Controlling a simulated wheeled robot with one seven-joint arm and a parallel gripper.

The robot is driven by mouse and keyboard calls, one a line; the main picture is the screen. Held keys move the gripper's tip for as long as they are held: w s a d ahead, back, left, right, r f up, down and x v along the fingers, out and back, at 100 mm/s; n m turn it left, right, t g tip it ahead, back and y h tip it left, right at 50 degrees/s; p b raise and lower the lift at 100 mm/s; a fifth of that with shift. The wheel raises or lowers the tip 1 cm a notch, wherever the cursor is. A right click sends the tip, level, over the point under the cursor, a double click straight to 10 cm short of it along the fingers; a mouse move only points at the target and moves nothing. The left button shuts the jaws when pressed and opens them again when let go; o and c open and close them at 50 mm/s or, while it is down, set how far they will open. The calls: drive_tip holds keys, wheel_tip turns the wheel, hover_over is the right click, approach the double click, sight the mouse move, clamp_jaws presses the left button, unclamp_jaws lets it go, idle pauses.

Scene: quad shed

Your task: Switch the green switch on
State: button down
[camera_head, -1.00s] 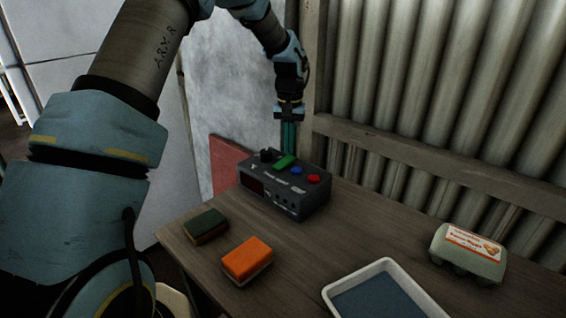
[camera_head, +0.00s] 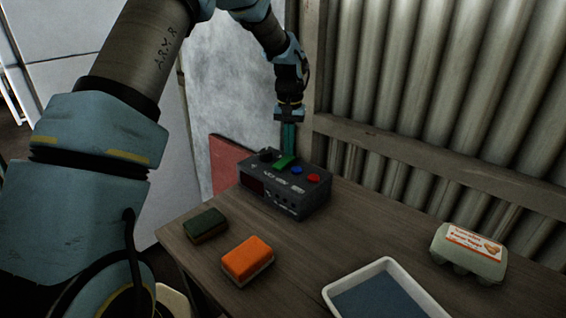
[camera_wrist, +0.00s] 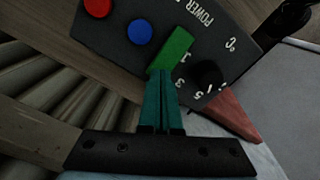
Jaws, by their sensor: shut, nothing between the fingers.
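The green switch (camera_head: 285,162) is a green rocker on the top face of a dark control box (camera_head: 284,190). It sits between a black knob and a blue button. In the wrist view the green switch (camera_wrist: 171,50) is a tilted green bar. My gripper (camera_head: 289,150) points down at the switch's far end, its teal fingers shut and empty. In the wrist view the fingertips of my gripper (camera_wrist: 163,73) meet the near end of the switch in the picture; whether they press on it I cannot tell.
A blue button (camera_wrist: 140,31), a red button (camera_wrist: 97,7) and a black knob (camera_wrist: 207,75) lie close by. On the table are a green sponge (camera_head: 205,225), an orange sponge (camera_head: 247,260), a white tray (camera_head: 330,292) and an egg carton (camera_head: 469,254). A corrugated wall stands behind.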

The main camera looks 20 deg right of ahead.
sight(289, 157)
drive_tip(key=shift+f+b, duration=0.3)
drive_tip(key=shift+f, duration=0.4)
drive_tip(key=shift+r, duration=0.1)
drive_tip(key=shift+r+p, duration=2.65)
drive_tip(key=shift+r, duration=0.85)
drive_tip(key=s+a+r+n, duration=0.2)
drive_tip(key=a+r, duration=0.1)
drive_tip(key=a, duration=1.4)
drive_tip(key=s+a+n, duration=0.1)
drive_tip(key=s+a, duration=0.5)
drive_tip(key=a, duration=0.3)
drive_tip(key=s+a+n+t, duration=0.1)
drive_tip(key=s+a+n, duration=0.1)
drive_tip(key=s+a, duration=0.5)
drive_tip(key=shift+s+a+t, duration=0.15)
drive_tip(key=shift+a+t, duration=0.15)
drive_tip(key=shift+a, duration=0.8)
